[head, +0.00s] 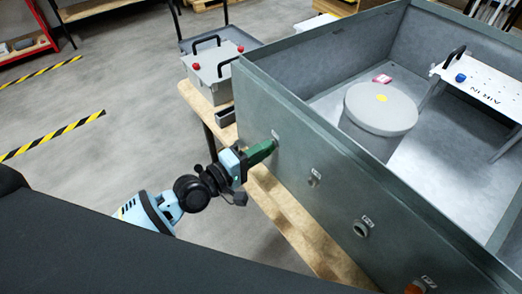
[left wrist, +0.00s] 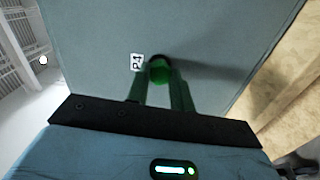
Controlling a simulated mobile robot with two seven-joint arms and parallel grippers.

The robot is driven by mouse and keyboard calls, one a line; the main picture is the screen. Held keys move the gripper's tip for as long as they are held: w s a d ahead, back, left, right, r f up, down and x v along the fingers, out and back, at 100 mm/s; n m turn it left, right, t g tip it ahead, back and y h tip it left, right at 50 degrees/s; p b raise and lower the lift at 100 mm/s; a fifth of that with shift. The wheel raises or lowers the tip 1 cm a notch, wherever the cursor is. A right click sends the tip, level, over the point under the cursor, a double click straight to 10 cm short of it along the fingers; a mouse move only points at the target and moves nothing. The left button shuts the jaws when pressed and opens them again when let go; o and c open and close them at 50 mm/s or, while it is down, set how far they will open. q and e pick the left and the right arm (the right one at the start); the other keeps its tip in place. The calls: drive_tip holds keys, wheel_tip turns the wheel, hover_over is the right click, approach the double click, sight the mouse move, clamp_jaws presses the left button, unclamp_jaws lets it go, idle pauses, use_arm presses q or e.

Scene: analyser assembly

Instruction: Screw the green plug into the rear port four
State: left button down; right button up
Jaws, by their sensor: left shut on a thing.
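The green plug (left wrist: 159,70) is between the two fingers of my left gripper (left wrist: 160,82), in the left wrist view. It sits up against the grey box wall, beside a small white label (left wrist: 137,62) that is too blurred to read surely. In the head view my left gripper (head: 271,147) is shut and reaches the wall of the grey box (head: 310,135) at the far end of its row of ports. The fingers hide the plug and the port there, so I cannot tell how deep the plug sits. My right gripper is not in view.
The box holds a round grey canister (head: 381,108) and a white "AIR IN" panel (head: 484,82). Grey cases (head: 217,72) stand behind on a wooden bench.

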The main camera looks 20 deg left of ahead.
use_arm(q)
drive_tip(key=m+p, duration=0.1)
drive_tip(key=m, duration=1.3)
drive_tip(key=shift+a+f, duration=0.1)
drive_tip(key=shift+f, duration=0.05)
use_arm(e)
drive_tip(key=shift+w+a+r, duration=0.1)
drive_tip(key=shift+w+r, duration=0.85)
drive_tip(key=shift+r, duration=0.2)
use_arm(q)
drive_tip(key=shift+w+m, duration=0.1)
drive_tip(key=shift+m, duration=0.2)
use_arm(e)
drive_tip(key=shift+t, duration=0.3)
use_arm(q)
drive_tip(key=m+p, duration=0.1)
drive_tip(key=m, duration=0.5)
drive_tip(key=c, duration=1.2)
unclamp_jaws()
drive_tip(key=shift+o, duration=0.2)
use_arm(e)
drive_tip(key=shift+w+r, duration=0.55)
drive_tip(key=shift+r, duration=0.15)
